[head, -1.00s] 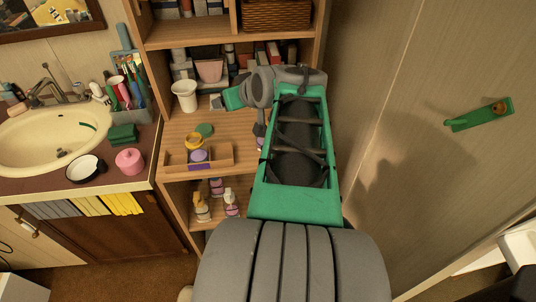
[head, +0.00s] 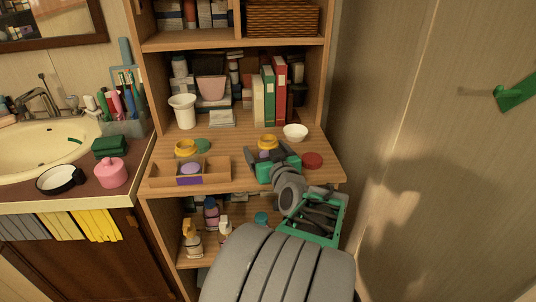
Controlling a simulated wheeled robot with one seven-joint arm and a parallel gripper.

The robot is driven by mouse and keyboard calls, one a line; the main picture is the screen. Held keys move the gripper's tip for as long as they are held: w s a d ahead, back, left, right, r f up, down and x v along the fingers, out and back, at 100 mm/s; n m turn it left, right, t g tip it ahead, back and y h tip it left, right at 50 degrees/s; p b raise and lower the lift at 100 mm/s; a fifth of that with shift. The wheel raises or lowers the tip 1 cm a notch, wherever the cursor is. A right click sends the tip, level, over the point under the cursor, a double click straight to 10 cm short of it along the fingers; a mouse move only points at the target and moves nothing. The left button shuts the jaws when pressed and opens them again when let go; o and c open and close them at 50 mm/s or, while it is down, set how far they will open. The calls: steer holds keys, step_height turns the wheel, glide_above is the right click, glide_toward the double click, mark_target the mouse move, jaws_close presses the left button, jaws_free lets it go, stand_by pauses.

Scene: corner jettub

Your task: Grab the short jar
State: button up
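A short jar with a yellow ring-like top (head: 267,142) and a bit of purple below it stands on the wooden shelf. My gripper (head: 271,155) is low over the shelf's front edge, at the near side of this jar. Its fingers are spread, one to the left and one to the right, with a gap wider than the jar. The jar's lower part is partly hidden by my gripper. A second yellow-topped jar (head: 185,147) stands further left, behind a wooden tray. A pink lidded jar (head: 112,172) stands on the sink counter.
A white bowl (head: 295,132) and a red round lid (head: 312,160) are close on the right. The wooden tray (head: 218,165) with a purple item is to the left. A white cup (head: 182,111) and upright books (head: 268,95) stand behind. A wall bounds the right side.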

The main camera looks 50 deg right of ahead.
steer(key=shift+w+d, duration=0.1)
steer(key=shift+w, duration=0.1)
steer(key=c, duration=1.6)
steer(key=shift+c, duration=0.5)
